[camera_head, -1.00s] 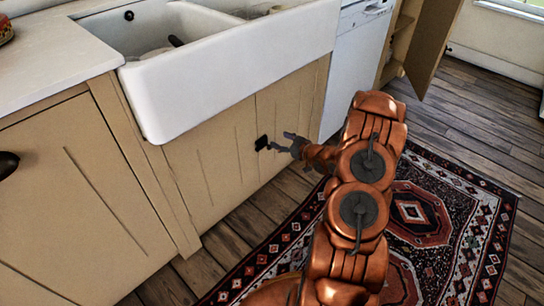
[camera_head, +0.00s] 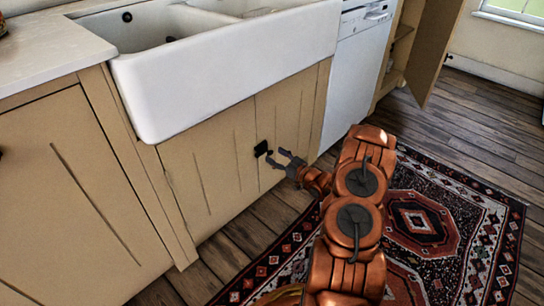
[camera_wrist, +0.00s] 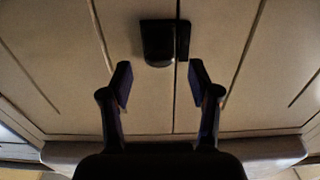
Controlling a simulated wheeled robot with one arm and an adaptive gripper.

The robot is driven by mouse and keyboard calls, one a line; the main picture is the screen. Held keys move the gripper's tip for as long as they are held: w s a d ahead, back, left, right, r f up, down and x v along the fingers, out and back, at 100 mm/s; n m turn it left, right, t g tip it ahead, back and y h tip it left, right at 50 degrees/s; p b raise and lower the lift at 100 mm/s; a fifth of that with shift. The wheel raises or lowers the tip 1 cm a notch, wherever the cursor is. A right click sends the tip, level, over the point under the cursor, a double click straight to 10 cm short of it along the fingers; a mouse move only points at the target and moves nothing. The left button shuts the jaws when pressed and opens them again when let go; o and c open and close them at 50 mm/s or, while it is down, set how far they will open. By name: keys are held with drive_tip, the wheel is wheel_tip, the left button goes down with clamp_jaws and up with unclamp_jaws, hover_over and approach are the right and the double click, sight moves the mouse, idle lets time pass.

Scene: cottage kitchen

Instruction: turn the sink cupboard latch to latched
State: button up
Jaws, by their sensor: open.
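The sink cupboard latch (camera_head: 261,148) is a small black piece on the beige sink cupboard doors (camera_head: 222,165), at the seam below the white sink. In the wrist view the dark latch (camera_wrist: 160,42) spans the door seam, just beyond the fingertips. My gripper (camera_head: 277,157) is open and empty, just right of the latch in the head view. In the wrist view my gripper (camera_wrist: 160,74) has its two fingers spread to either side of the seam. The latch appears apart from both fingers. I cannot tell its exact turn position.
The white sink (camera_head: 235,65) overhangs the doors. A white dishwasher (camera_head: 355,70) stands to the right, with an open cupboard door (camera_head: 437,50) beyond it. A patterned rug (camera_head: 480,215) lies on the wooden floor under my arm.

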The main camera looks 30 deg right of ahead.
sight(268, 151)
drive_tip(key=shift+x, duration=1.2)
drive_tip(key=shift+a, duration=0.15)
drive_tip(key=c, duration=1.2)
drive_tip(key=shift+o, duration=0.2)
